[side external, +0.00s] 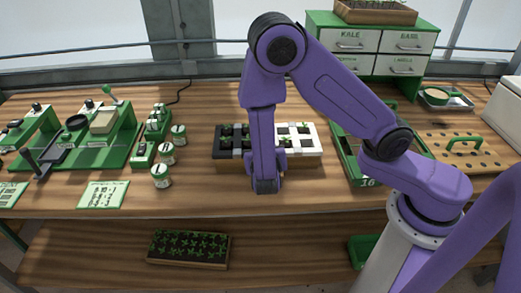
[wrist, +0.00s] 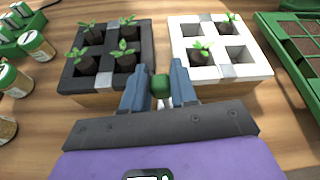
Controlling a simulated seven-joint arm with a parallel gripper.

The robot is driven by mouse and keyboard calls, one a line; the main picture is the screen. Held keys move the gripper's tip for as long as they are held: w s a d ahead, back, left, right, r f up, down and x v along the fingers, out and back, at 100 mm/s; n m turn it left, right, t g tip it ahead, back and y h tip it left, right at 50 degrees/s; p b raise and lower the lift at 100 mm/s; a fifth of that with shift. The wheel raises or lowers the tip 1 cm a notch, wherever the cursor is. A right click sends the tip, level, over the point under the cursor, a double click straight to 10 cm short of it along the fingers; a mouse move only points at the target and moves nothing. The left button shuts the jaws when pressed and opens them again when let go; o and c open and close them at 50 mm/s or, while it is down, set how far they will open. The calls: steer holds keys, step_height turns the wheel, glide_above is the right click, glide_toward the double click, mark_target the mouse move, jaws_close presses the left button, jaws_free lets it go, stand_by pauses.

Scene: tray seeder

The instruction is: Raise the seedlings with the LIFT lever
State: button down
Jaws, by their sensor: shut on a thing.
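My gripper (wrist: 160,82) is shut on a green knob (wrist: 161,87) in the wrist view, at the front of the seedling block between its two halves. This is likely the LIFT lever's knob, but no label shows. The black half (wrist: 105,58) has a small seedling in each corner cell. The white half (wrist: 222,72) has two seedlings and two empty cells. In the side view, my gripper (side external: 266,180) is in front of the block, whose white half (side external: 312,146) shows to the right of my arm. The knob is hidden there.
A green tray (side external: 349,165) stands right of the block, and a board with holes (side external: 488,158) is beyond it. Small jars (side external: 161,176) and a green-framed station (side external: 120,148) stand at the left. Bare wood lies in front of the block.

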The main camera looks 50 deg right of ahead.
steer(key=shift+s+d+m+t+y, duration=0.55)
steer(key=shift+s+d+m, duration=0.2)
steer(key=shift+m, duration=0.35)
steer(key=shift+s+d+f+m+t+y, duration=0.25)
steer(key=shift+s+d+m+t+y, duration=0.3)
steer(key=shift+m, duration=0.45)
steer(key=c, duration=1)
jaws_free()
steer(key=shift+o, duration=0.2)
steer(key=shift+s, duration=0.1)
steer(key=v, duration=1.7)
steer(key=shift+s, duration=0.15)
